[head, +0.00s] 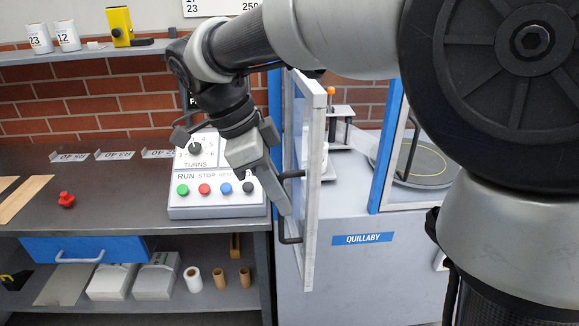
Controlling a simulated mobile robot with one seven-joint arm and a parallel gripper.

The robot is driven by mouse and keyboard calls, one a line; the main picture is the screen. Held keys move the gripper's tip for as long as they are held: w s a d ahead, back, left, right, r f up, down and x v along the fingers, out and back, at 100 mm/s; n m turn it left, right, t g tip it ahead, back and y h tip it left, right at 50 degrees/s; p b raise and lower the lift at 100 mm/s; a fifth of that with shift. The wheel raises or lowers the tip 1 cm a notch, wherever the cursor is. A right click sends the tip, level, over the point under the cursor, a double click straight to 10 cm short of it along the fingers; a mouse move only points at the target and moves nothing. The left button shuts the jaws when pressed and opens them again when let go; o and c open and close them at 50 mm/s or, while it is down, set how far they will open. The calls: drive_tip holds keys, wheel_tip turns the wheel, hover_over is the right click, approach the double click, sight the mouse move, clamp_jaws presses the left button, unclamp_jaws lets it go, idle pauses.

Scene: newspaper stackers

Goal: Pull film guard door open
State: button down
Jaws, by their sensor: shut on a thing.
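The film guard door (311,190) is a clear panel in a pale grey frame. It stands swung out from the blue-posted machine and shows nearly edge-on, so the machine's opening is partly exposed. Its dark bar handle (291,240) is on the door's left face. My gripper (287,208) reaches down from the upper left and is shut on the handle. The fingertips and the middle of the handle overlap, so the exact contact is hard to see.
A control box (218,206) with a dial and several coloured buttons stands on the dark bench (110,215), close left of my gripper. A round turntable (420,168) is inside the machine. A blue drawer (85,249) is under the bench. My arm hides much of the right side.

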drive_tip(key=shift+w+a+r, duration=0.1)
drive_tip(key=shift+a+r, duration=0.05)
drive_tip(key=shift+r, duration=0.05)
drive_tip(key=c, duration=1.8)
unclamp_jaws()
drive_tip(key=shift+c, duration=0.2)
drive_tip(key=shift+f, duration=0.1)
drive_tip(key=p+v, duration=0.5)
drive_tip(key=v, duration=1.2)
drive_tip(key=shift+r, duration=0.25)
